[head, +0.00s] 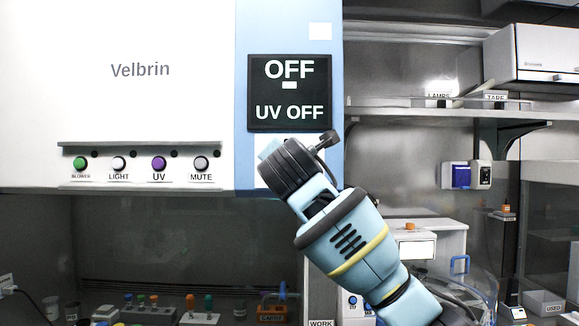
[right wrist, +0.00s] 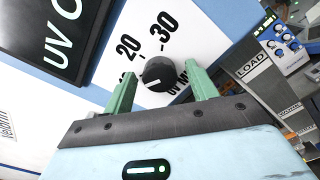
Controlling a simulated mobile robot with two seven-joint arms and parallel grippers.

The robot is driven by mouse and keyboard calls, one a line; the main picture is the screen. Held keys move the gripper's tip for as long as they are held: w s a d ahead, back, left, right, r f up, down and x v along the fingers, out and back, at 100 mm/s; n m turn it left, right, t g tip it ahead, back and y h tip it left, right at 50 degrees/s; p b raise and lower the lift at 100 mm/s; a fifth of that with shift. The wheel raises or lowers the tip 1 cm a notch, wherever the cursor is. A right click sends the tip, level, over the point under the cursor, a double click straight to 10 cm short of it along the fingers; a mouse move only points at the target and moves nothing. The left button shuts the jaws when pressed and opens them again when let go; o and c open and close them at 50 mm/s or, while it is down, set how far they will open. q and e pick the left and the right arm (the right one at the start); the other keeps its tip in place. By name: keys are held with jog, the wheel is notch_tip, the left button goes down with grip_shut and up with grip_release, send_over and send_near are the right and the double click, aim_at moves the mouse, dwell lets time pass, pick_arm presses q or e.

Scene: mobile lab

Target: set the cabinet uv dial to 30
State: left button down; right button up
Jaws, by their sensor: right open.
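The cabinet UV dial (right wrist: 158,73) is a round black knob on a white panel, with 20 and 30 printed beyond it and a partly hidden "UV MIN" label. A pale mark on the knob lies toward its lower left, not at the 30. My right gripper (right wrist: 161,70) is open, its green fingers on either side of the dial; I cannot tell whether they touch it. In the head view my right arm (head: 345,240) covers the dial. The cabinet display (head: 289,93) reads OFF and UV OFF. My left gripper is out of view.
A row of cabinet buttons, including the purple UV button (head: 158,163), is at the left under the white front. A shelf (head: 390,114) runs to the right behind my arm. A white device (head: 430,245) stands behind the arm.

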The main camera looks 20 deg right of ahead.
jog(key=c, duration=1)
jog(key=m, duration=2.3)
jog(key=shift+m, duration=0.4)
dwell(0.3)
